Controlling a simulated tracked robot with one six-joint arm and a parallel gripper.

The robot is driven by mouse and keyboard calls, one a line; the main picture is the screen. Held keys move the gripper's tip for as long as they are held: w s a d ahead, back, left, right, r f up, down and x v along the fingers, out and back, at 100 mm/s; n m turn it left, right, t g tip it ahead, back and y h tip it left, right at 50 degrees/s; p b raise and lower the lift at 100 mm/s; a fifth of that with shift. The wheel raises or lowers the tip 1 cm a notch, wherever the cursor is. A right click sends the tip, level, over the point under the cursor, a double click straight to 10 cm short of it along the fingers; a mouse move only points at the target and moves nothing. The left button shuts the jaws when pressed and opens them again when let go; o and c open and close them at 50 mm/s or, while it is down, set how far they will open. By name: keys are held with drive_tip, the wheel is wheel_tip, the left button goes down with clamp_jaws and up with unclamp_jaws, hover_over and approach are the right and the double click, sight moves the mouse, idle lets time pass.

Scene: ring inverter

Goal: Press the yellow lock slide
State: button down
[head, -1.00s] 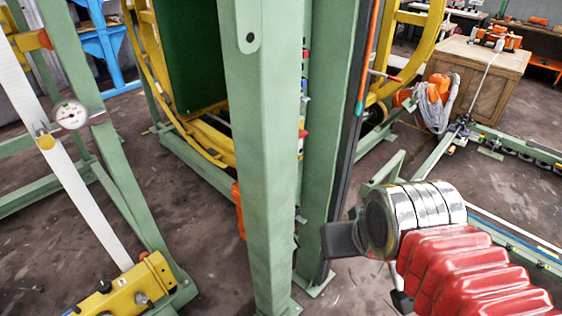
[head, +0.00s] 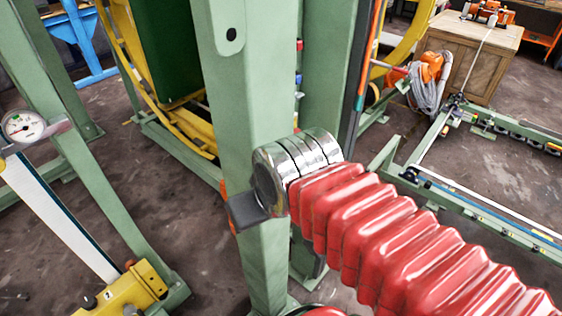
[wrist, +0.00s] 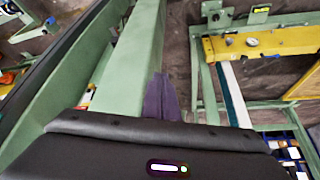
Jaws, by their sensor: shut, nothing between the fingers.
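I cannot make out a yellow lock slide for certain. A yellow block (head: 125,292) with small fittings sits low at the left in the head view, at the foot of a green frame. A yellow beam (wrist: 265,43) with a round dial shows at the upper right in the wrist view. My gripper (wrist: 161,80) shows as dark fingers close together, shut and empty, in front of a green post. In the head view my red-sleeved arm crosses in front of the green post (head: 232,95), and the fingertips cannot be made out there.
A round gauge (head: 24,126) sits on the left green frame. A yellow ring (head: 130,75) stands behind the post. A wooden crate (head: 478,55) with a coiled hose (head: 430,85) stands at the back right. Green rails (head: 490,215) lie on the right floor. Bare floor shows between the frames.

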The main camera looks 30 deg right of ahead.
drive_tip(key=shift+w+a, duration=0.1)
drive_tip(key=shift+w, duration=0.4)
